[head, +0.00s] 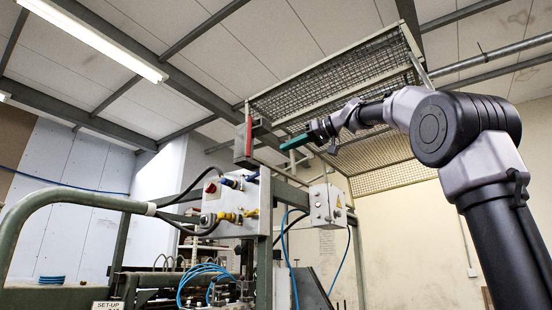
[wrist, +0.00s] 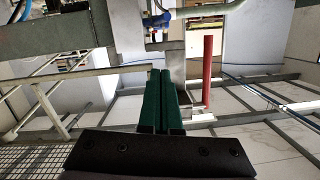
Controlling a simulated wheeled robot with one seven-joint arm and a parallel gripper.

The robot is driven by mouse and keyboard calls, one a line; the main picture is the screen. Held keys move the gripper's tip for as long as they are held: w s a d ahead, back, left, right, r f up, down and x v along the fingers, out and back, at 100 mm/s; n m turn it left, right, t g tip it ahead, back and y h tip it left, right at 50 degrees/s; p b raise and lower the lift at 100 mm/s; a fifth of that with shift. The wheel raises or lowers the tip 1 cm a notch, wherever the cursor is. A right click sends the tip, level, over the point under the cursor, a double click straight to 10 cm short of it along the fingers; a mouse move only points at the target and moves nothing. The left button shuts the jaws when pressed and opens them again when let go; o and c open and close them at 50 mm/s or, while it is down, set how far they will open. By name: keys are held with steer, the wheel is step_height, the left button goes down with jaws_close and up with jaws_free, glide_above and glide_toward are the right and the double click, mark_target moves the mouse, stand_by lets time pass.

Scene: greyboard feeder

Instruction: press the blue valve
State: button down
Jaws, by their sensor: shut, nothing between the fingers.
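The blue valve (head: 229,182) is a small blue fitting on the upper part of the light grey panel (head: 225,206) in the head view. In the wrist view, which looks upside down, a blue part (wrist: 157,20) shows near the top, beyond the fingertips. My gripper (head: 285,146) is above and to the right of the panel in the head view, with its green fingers pointing left. Its fingers are together and empty in the wrist view (wrist: 160,74). The fingertips are apart from the valve.
A red bar (head: 248,137) on a grey upright stands just left of my fingertips; it also shows in the wrist view (wrist: 208,65). Yellow fittings (head: 228,216) sit lower on the panel. A grey switch box (head: 328,206) is to the right. A mesh guard (head: 335,85) hangs above.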

glide_above(255, 177)
steer(key=d, duration=0.3)
steer(key=f, duration=0.2)
steer(key=shift+s+a+f, duration=0.1)
steer(key=shift+s+f, duration=0.1)
steer(key=shift+f, duration=0.7)
steer(key=shift+s+a+f, duration=0.1)
steer(key=shift+s+f, duration=0.1)
steer(key=shift+f, duration=0.7)
